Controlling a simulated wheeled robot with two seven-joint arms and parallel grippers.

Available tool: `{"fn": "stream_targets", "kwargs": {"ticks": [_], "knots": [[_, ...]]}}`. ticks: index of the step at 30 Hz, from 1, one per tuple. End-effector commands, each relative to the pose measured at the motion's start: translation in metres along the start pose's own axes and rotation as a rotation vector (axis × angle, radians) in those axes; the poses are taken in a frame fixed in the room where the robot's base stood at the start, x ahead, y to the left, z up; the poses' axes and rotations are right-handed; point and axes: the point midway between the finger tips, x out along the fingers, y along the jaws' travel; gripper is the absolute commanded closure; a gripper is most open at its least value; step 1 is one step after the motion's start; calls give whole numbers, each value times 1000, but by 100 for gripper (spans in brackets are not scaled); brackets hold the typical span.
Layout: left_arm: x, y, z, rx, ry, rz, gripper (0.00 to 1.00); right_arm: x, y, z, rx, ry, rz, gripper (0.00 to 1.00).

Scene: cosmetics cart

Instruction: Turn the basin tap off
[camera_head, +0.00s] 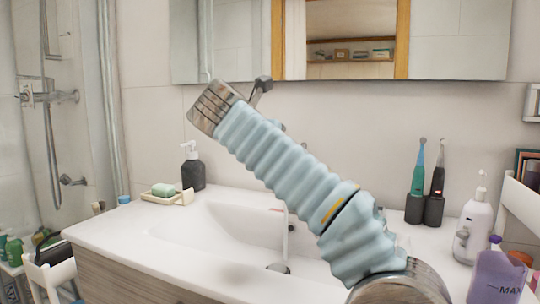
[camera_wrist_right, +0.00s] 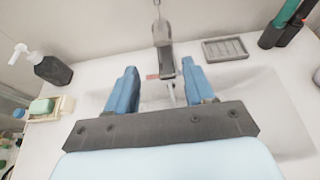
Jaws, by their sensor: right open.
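The basin tap is mostly hidden behind my right arm in the head view, where its grey lever handle (camera_head: 262,86) stands up above the arm. In the right wrist view the tap (camera_wrist_right: 165,62) shows with its lever raised at the top and its spout pointing towards me. A thin stream of water (camera_head: 285,235) falls from it into the white basin (camera_head: 190,232). My right gripper (camera_wrist_right: 158,68) is open, its two blue fingers on either side of the spout in that picture. I cannot tell whether they touch it. My left gripper is not in view.
A dark soap dispenser (camera_head: 192,168) and a soap dish (camera_head: 168,197) stand on the left counter. Toothbrushes (camera_head: 426,185) and a white pump bottle (camera_head: 473,225) stand at right. A grey slotted tray (camera_wrist_right: 224,48) lies right of the tap. A mirror (camera_head: 455,45) hangs above.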

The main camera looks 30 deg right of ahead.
Motion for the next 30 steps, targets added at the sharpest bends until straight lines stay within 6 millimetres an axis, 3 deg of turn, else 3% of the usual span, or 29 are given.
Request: {"fn": "stream_targets", "kwargs": {"ticks": [9,15,21,29,30], "knots": [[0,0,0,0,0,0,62,74,-2,-1,1,1,-6,47],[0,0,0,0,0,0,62,108,-1,-1,1,1,-4,47],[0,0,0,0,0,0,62,121,-1,0,2,0,-2,47],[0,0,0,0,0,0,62,122,-1,0,1,0,-1,47],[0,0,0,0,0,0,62,122,-1,0,1,0,-1,53]]}}
